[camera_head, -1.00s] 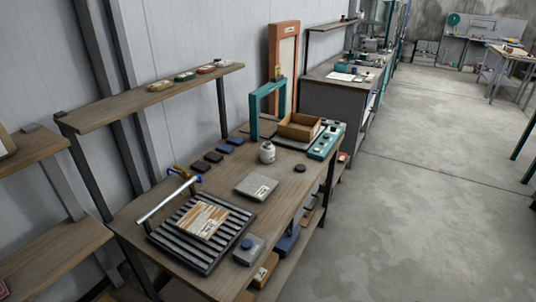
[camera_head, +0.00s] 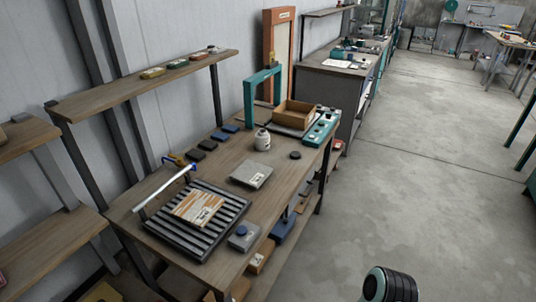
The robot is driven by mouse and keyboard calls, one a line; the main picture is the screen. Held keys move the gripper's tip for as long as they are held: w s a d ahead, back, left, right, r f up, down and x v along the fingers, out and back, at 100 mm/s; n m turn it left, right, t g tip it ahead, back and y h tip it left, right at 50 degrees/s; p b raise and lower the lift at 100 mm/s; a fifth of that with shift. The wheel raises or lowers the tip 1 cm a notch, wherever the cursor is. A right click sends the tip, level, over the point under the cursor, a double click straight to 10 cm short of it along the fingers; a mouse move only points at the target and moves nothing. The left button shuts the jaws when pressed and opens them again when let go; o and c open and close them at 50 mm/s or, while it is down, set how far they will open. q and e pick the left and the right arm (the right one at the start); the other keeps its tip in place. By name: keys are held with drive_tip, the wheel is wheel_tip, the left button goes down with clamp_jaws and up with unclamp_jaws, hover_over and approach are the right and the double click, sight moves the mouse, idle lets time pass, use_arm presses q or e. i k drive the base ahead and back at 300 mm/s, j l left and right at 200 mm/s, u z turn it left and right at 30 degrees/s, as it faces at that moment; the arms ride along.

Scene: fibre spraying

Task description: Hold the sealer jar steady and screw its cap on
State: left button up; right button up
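The sealer jar, a small white jar (camera_head: 262,140), stands upright on the wooden workbench (camera_head: 226,158), in front of the teal frame. Its top looks narrow and pale; I cannot tell any detail of the mouth at this size. A flat dark round disc (camera_head: 295,155), which looks like the cap, lies on the bench to the right of the jar, apart from it. Neither of my grippers shows. Only a dark rounded part of my own arm shows at the bottom right edge, far from the jar.
A grey slab (camera_head: 251,174) lies in front of the jar. A slatted black rack (camera_head: 184,246) holds a streaked board (camera_head: 198,208) nearer. A wooden box (camera_head: 294,114) and a teal control panel (camera_head: 321,129) stand behind. Open floor (camera_head: 420,180) lies to the right.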

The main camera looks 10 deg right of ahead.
sight(262, 137)
drive_tip(key=i+l+u, duration=0.1)
drive_tip(key=u, duration=0.3)
drive_tip(key=l+u, duration=0.25)
drive_tip(key=u, duration=0.2)
drive_tip(key=l+u, duration=0.25)
drive_tip(key=u, duration=0.15)
drive_tip(key=l+u, duration=0.3)
drive_tip(key=l, duration=0.2)
drive_tip(key=l+u, duration=0.3)
drive_tip(key=l, duration=0.25)
drive_tip(key=k+l+u, duration=0.1)
drive_tip(key=l, duration=0.25)
drive_tip(key=k+l, duration=0.1)
drive_tip(key=l, duration=0.25)
drive_tip(key=k+l+u, duration=0.15)
drive_tip(key=l, duration=0.2)
drive_tip(key=k+l, duration=0.1)
drive_tip(key=l, duration=0.3)
drive_tip(key=k+l, duration=0.1)
drive_tip(key=l, duration=0.3)
drive_tip(key=k+l, duration=0.15)
drive_tip(key=l, duration=0.25)
drive_tip(key=k+l, duration=0.1)
drive_tip(key=l, duration=0.3)
